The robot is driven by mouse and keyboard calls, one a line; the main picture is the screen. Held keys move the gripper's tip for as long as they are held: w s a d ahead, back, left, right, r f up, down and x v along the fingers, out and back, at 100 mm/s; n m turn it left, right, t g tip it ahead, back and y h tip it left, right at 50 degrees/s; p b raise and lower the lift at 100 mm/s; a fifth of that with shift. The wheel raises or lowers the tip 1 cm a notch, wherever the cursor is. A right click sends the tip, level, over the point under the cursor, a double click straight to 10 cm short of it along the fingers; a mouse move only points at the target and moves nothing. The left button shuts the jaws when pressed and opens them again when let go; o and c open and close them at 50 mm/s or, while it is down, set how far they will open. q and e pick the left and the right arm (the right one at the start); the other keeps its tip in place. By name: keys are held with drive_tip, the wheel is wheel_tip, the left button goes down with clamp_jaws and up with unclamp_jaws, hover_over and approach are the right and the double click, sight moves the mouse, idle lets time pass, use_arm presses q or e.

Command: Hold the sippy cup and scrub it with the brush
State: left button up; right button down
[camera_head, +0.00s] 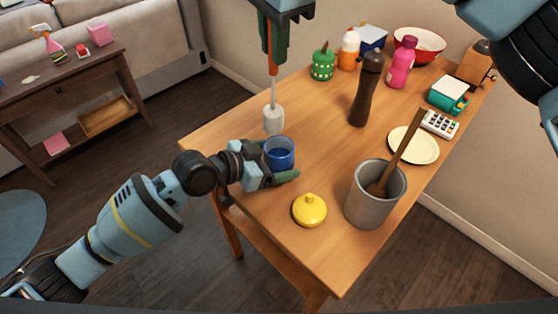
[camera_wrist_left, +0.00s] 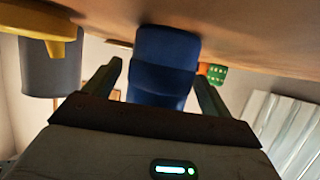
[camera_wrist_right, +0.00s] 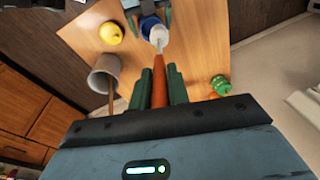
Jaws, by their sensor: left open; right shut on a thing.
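The blue sippy cup (camera_head: 279,156) stands open-topped near the left edge of the table. It also shows in the left wrist view (camera_wrist_left: 164,66), between the fingers with gaps on both sides. My left gripper (camera_head: 270,168) is open around it. My right gripper (camera_head: 274,52) is shut on the orange handle of the brush (camera_head: 273,118). The brush's pale head points down beside the cup's rim, on its far left side in the head view. In the right wrist view the brush head (camera_wrist_right: 158,36) overlaps the cup (camera_wrist_right: 150,23); I cannot tell whether they touch.
A yellow lid-like object (camera_head: 309,211) and a grey pot (camera_head: 372,205) with a wooden utensil stand to the cup's right. A dark pepper mill (camera_head: 366,92), a green jar (camera_head: 322,66), bottles and a plate (camera_head: 412,146) stand farther back. The table's left corner is clear.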

use_arm(q)
drive_tip(key=v, duration=1.1)
